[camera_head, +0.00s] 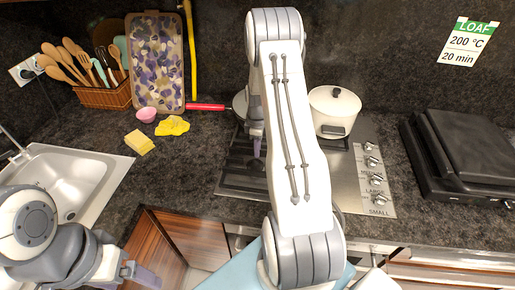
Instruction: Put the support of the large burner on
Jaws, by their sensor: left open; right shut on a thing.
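The steel cooktop (352,178) is in the middle, with a column of knobs labelled for the burners, among them LARGE, on its right side. Dark support bars (238,182) show at its front left. My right arm reaches across the middle and hides much of the cooktop. My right gripper (257,160) is over its left part, shut on a dark support, largely hidden by the arm. I cannot tell whether that support touches the cooktop. My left gripper (143,275) is open and empty at the bottom left, in front of the counter.
A white lidded pot (334,107) stands at the cooktop's back right. A red pan handle (205,107) sticks out at the back left. A black appliance (465,150) is at right. The sink (70,185), a sponge (139,142) and a yellow cloth (172,126) are at left. A drawer or door (192,238) stands open below.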

